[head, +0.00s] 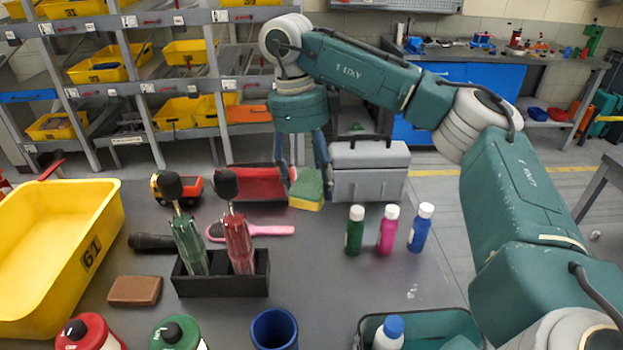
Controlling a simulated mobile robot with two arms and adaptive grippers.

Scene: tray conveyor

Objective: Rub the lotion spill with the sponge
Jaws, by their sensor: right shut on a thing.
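I cannot tell whether the sponge touches the table. A small pale spot (412,292), which looks like the lotion spill, lies on the table at the front right, well away from the sponge. My left gripper is out of view.
Green, pink and blue bottles (387,229) stand between sponge and spot. A teal bin (440,323) is in front of the spot. A black holder (222,281) with two tools, a pink brush (262,231) and a yellow tray (108,222) are left.

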